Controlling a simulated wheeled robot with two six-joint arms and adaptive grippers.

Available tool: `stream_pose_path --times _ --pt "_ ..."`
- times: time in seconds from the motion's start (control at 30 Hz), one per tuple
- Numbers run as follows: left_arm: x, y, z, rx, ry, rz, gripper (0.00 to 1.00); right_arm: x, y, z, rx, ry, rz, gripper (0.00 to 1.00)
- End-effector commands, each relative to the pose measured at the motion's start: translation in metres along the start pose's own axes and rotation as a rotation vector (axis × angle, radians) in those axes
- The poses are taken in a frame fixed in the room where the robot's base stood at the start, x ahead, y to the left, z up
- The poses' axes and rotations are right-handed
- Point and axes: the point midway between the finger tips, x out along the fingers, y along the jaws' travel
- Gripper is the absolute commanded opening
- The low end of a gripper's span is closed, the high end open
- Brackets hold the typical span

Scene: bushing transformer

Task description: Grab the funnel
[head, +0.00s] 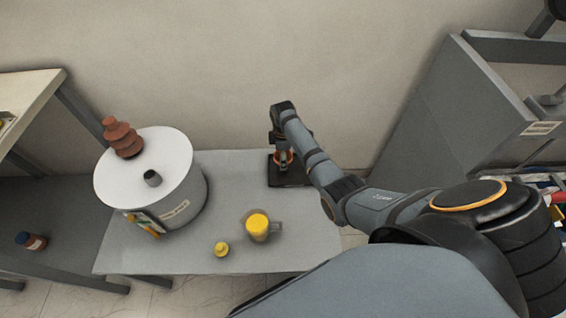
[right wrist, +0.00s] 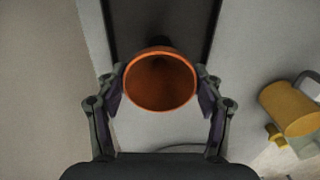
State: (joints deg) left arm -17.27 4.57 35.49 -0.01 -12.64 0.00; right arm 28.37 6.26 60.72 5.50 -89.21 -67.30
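The orange funnel (right wrist: 160,82) shows from above in the right wrist view, its wide mouth facing the camera. In the head view it stands over the dark tray at the back of the grey table, and only a bit of its orange rim (head: 284,158) shows past my arm. My right gripper (right wrist: 160,78) has one finger on each side of the funnel, the fingertips very close to its sides. I cannot tell whether they press on it. The funnel's lower part is hidden under its mouth. My left gripper is in neither view.
The grey table (head: 230,178) holds a white-topped transformer drum (head: 185,168) with a brown ribbed bushing (head: 122,137) at left. A yellow-filled jug (head: 257,226) and a small yellow piece (head: 222,248) stand near the front. The dark tray (head: 296,180) lies at the back right.

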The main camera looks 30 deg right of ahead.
Motion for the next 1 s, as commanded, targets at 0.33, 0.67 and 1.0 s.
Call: stream_pose_path --times 0.33,0.67,1.0 --pt "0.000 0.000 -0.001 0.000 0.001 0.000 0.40 0.000 0.000 0.000 0.000 0.000 0.000 0.33" --pt "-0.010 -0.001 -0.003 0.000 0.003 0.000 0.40 -0.047 0.001 0.000 0.001 0.001 0.004 0.33" --pt "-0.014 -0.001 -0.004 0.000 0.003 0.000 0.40 -0.099 0.001 0.000 0.001 0.000 0.001 0.33"
